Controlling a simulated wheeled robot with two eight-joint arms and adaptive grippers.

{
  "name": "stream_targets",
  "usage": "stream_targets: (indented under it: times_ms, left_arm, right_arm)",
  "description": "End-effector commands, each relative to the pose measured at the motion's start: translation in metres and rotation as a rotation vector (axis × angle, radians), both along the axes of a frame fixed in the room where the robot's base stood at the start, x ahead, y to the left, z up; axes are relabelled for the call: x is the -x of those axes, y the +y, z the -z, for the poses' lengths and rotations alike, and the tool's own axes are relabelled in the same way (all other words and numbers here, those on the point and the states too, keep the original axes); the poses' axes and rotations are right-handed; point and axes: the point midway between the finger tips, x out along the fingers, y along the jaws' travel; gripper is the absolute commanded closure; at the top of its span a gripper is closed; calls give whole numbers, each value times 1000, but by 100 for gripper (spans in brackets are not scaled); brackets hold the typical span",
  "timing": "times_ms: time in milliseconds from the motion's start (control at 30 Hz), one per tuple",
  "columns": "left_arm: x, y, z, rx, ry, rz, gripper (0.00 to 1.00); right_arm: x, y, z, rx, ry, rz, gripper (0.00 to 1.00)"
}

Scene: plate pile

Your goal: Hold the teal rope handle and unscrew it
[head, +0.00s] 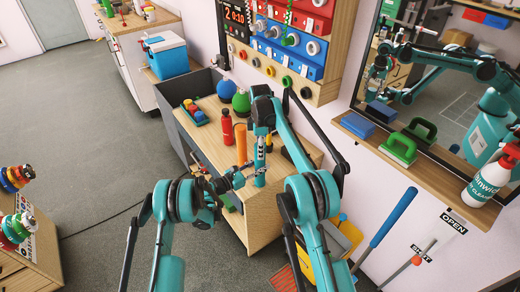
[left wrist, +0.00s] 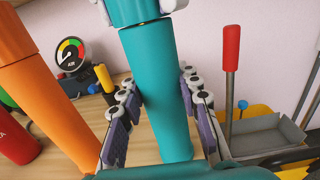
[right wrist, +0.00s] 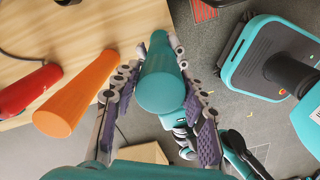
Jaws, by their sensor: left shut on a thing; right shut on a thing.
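The teal rope handle (head: 260,178) stands upright at the bench's near edge. My right gripper (head: 262,138) comes from above and is shut on the upper part. In the right wrist view the handle's round end (right wrist: 162,92) sits between the fingers (right wrist: 163,110).
An orange handle (head: 241,143) stands close to the left of the teal one, also in the right wrist view (right wrist: 75,95). A red bottle (head: 227,128) and green flask (head: 241,102) are behind on the wooden bench (head: 200,106). A blue pole (head: 393,217) leans at right.

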Motion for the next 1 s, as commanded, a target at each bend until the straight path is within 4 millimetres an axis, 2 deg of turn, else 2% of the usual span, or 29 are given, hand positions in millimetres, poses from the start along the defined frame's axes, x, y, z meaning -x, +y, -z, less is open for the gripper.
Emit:
stream_targets:
  times_ms: [367,1000]
  left_arm:
    - [0,0,0,1,1,1,100]
    - [0,0,0,1,1,0,100]
  right_arm:
    - [0,0,-1,0,1,2,92]
    - [0,0,-22,0,1,2,92]
